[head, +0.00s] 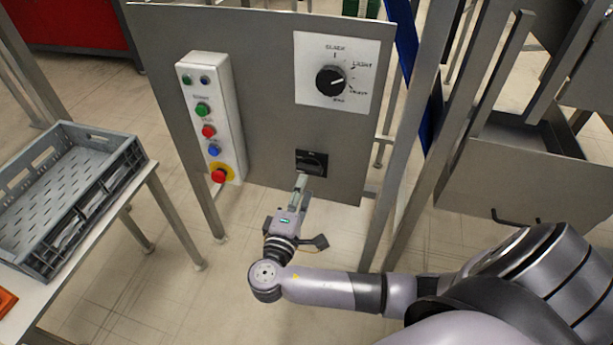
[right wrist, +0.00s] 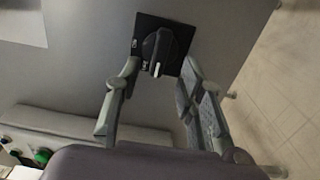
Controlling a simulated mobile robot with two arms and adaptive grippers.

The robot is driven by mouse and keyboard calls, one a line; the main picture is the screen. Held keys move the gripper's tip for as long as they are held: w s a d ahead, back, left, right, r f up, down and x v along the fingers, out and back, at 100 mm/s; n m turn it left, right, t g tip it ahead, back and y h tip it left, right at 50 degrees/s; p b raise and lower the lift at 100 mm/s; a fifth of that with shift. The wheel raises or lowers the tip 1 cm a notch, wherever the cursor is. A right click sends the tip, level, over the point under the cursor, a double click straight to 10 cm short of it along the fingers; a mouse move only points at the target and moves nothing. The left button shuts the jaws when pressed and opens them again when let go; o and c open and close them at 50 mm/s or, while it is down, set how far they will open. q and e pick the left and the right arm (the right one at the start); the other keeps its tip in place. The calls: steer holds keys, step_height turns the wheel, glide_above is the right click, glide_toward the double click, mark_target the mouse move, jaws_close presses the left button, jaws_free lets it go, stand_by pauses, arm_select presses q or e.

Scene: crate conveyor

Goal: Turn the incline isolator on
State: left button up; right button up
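The incline isolator (head: 311,162) is a black rotary switch on a black square plate, low on the grey panel. Its handle lies roughly level in the head view. In the right wrist view the isolator (right wrist: 160,48) shows its handle with a white mark at the lower end. My right gripper (head: 301,182) is just below and in front of the isolator. In the right wrist view the right gripper (right wrist: 160,70) has its fingers spread apart, one on each side of the handle, with nothing held. I cannot tell whether a fingertip touches the plate. My left gripper is not in view.
The grey panel (head: 265,100) also carries a black selector dial (head: 331,81) on a white plate above the isolator. A white button box (head: 210,115) is at its left. A grey crate (head: 125,155) stands on a table at the left. Metal posts stand to the right.

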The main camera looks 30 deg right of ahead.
mark_target(308, 173)
steer(key=x, duration=0.5)
steer(key=shift+c, duration=0.6)
jaws_close()
